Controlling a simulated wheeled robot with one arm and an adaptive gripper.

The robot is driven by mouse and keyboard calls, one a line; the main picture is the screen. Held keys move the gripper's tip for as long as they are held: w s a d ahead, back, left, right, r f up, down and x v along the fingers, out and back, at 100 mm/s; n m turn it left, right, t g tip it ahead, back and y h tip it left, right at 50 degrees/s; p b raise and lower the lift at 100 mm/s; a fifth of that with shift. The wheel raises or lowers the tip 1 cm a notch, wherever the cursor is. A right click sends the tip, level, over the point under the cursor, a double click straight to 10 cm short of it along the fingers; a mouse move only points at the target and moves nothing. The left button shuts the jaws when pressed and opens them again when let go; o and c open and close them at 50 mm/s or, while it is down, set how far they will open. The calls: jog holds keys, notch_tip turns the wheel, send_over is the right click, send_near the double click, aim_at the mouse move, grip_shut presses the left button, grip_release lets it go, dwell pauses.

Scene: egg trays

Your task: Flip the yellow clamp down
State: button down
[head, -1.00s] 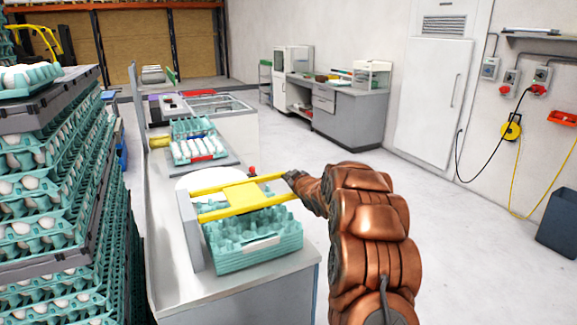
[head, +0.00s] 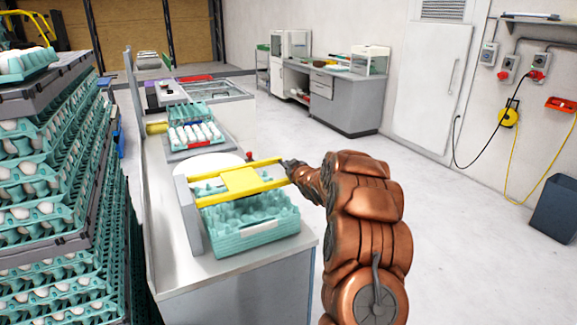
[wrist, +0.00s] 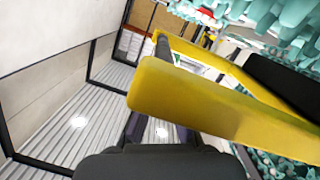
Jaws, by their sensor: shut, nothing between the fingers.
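The yellow clamp (head: 240,181) is a frame of two bars joined by a plate. It spans above the teal egg trays (head: 250,238), hinged at a grey upright plate (head: 187,215) on its left. It looks close to level, slightly higher at its right end. My gripper (head: 288,166) is at the clamp's free right end, shut and with nothing held. In the wrist view a yellow bar (wrist: 200,102) crosses close in front of my dark gripper and hides part of the fingers. Whether they touch the bar is not clear.
Tall stacks of egg trays (head: 50,215) stand on the left. The grey worktable (head: 240,268) holds a white round disc (head: 213,164) and another egg tray (head: 190,113) behind the clamp. Open floor lies to the right, before the wall and a cabinet (head: 345,100).

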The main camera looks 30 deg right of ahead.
jog(key=s+a+r+b, duration=0.1)
jog(key=s+r+b, duration=0.1)
jog(key=s+r, duration=0.4)
jog(key=shift+v, duration=1.85)
jog(key=shift+a+f, duration=0.15)
jog(key=shift+f, duration=0.1)
